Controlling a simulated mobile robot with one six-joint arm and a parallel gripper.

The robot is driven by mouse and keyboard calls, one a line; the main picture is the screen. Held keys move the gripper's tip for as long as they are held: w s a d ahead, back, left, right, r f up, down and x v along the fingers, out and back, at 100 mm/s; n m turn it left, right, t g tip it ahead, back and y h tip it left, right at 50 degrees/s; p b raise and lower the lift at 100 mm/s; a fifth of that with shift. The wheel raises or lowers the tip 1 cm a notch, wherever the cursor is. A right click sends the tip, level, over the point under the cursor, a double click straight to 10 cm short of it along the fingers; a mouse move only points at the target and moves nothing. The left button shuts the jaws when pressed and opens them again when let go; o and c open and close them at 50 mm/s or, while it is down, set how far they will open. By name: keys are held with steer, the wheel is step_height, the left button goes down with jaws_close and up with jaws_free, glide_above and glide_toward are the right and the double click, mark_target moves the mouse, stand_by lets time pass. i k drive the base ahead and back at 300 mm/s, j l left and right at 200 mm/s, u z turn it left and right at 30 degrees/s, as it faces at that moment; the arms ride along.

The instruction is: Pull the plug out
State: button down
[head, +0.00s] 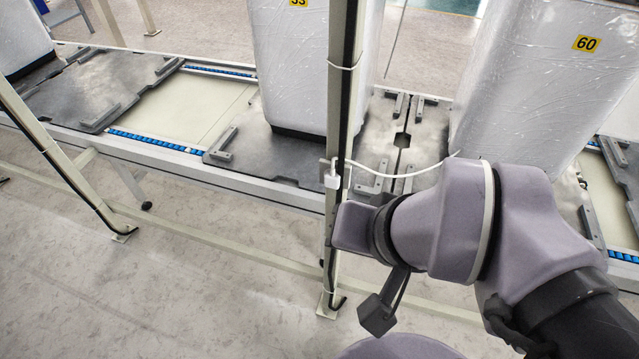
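A white plug (333,181) sits at a small socket fixture on an upright metal post, near the middle of the head view. A white cable (400,174) runs from it to the right, in front of the wrapped units. My gripper (378,312) shows as a dark finger-like end below my lilac wrist, lower than the plug and to its right. It appears apart from the plug. The rest of the gripper is hidden by the wrist, so its opening is unclear. The plug's prongs are hidden.
The post (343,100) stands right beside the plug. Behind it runs a conveyor (170,148) with dark pallets bearing plastic-wrapped units, one marked 60 (545,75). A second slanted post (45,140) stands at left. The floor (180,290) at lower left is clear.

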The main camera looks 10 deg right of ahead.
mark_target(331, 178)
steer(key=l+u, duration=0.2)
steer(key=u, duration=0.25)
steer(key=l+u, duration=0.25)
steer(key=u, duration=0.25)
steer(key=l+u, duration=0.2)
steer(key=u, duration=0.25)
steer(key=l+u, duration=0.2)
steer(key=u, duration=0.25)
steer(key=k, duration=0.05)
